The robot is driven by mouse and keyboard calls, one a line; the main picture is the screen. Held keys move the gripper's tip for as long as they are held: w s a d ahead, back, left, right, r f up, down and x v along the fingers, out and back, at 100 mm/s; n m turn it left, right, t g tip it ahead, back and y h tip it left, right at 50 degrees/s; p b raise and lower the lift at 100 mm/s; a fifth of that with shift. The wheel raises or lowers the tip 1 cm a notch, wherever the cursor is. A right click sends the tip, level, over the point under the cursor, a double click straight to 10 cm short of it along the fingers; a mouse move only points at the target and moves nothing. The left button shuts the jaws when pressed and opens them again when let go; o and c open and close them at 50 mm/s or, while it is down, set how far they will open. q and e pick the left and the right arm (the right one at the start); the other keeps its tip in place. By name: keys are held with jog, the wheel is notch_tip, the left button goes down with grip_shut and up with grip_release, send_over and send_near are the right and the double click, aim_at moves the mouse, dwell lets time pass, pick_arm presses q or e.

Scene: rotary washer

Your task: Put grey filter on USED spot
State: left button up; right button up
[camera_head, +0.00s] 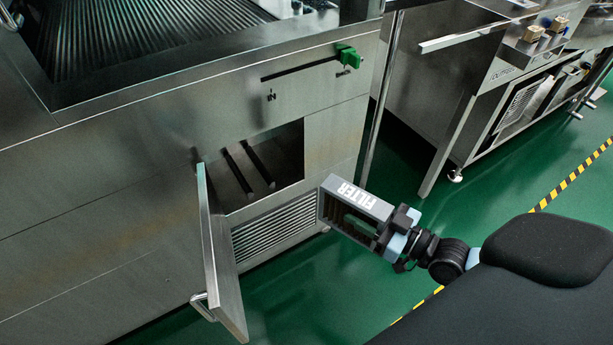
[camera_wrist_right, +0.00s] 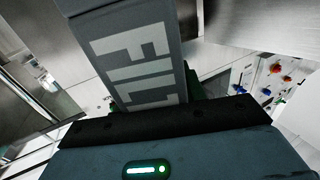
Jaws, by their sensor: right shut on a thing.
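The grey filter (camera_head: 352,211) is a box-shaped block with white FILTER lettering and dark slats on one side. My right gripper (camera_head: 390,236) is shut on its right end and holds it in the air, just to the right of the open filter bay (camera_head: 262,164) in the washer. The filter appears apart from the washer. In the right wrist view, the filter (camera_wrist_right: 140,62) stretches away from my gripper; the fingertips are mostly hidden. The USED spot is not visible in either view. My left gripper is not in view.
The bay's metal door (camera_head: 218,255) hangs open on the left side of the opening. A green slider handle (camera_head: 347,56) is on the washer front above it. Another steel machine (camera_head: 520,85) stands at the right. The green floor (camera_head: 320,285) between is clear, with yellow-black tape (camera_head: 568,182).

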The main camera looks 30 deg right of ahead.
aim_at(357, 202)
jog(key=shift+m+t+h, duration=0.3)
jog(key=shift+m+h, duration=0.2)
jog(key=shift+h, duration=0.1)
jog(key=a+r, duration=0.1)
jog(key=r, duration=0.2)
jog(key=a+r, duration=0.1)
jog(key=r, duration=0.1)
jog(key=shift+w+a+r, duration=0.1)
jog(key=shift+a+r, duration=0.2)
jog(key=shift+r, duration=0.05)
jog(key=a+r+m+h, duration=0.2)
jog(key=a+r+h, duration=0.1)
jog(key=a, duration=0.7)
jog(key=a+r+m+t+h, duration=0.1)
jog(key=a+r+h, duration=0.2)
jog(key=a, duration=0.8)
notch_tip(357, 202, up, 2)
jog(key=shift+r+m, duration=0.2)
jog(key=shift+m, duration=0.2)
